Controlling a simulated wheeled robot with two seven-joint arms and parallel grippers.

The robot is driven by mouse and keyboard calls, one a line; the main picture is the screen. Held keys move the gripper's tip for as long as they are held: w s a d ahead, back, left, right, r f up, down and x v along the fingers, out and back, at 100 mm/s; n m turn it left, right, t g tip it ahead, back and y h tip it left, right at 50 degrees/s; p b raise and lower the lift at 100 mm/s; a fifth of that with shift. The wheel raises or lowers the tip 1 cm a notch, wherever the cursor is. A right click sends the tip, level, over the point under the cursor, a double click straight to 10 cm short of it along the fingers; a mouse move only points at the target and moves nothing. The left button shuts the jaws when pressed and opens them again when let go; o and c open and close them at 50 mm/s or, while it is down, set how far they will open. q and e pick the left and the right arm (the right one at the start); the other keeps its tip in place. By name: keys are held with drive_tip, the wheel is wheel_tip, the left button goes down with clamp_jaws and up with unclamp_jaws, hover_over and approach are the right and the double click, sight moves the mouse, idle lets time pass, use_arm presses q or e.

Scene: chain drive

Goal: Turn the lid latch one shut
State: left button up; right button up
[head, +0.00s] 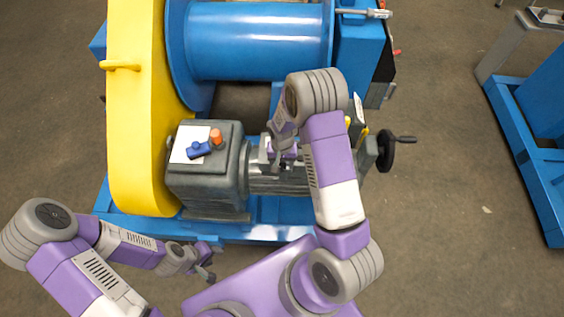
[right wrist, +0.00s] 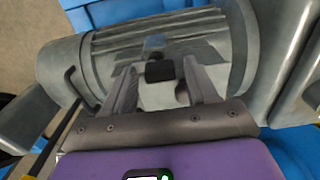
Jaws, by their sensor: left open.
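My right gripper (head: 283,163) is over the grey ribbed motor (head: 262,186), pointing down at its top. In the right wrist view its two fingers (right wrist: 160,75) stand apart, with a small dark block (right wrist: 160,71) between and beyond their tips. Gaps show on both sides of the block. I cannot tell whether this block is lid latch one, and no latch is clearly marked. My left gripper (head: 208,272) is open and empty, low in front of the blue base. My right arm and hand hide part of the motor top in the head view.
A grey housing (head: 207,190) left of the motor carries a white sheet, a blue piece (head: 199,150) and an orange cylinder (head: 216,136). A yellow guard (head: 137,150) rises at left. A blue drum (head: 255,45) is behind. A black handwheel (head: 386,150) sticks out right.

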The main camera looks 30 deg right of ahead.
drive_tip(key=c, duration=0.9)
drive_tip(key=shift+n, duration=0.3)
drive_tip(key=n, duration=0.4)
drive_tip(key=shift+s+p, duration=0.15)
drive_tip(key=shift+p, duration=0.2)
drive_tip(key=n, duration=0.5)
drive_tip(key=shift+s, duration=0.1)
drive_tip(key=n+p, duration=0.1)
drive_tip(key=n, duration=0.3)
drive_tip(key=shift+n, duration=0.3)
drive_tip(key=shift+s+d+n+p, duration=0.1)
drive_tip(key=shift+n+p, duration=0.3)
drive_tip(key=shift+n, duration=1.4)
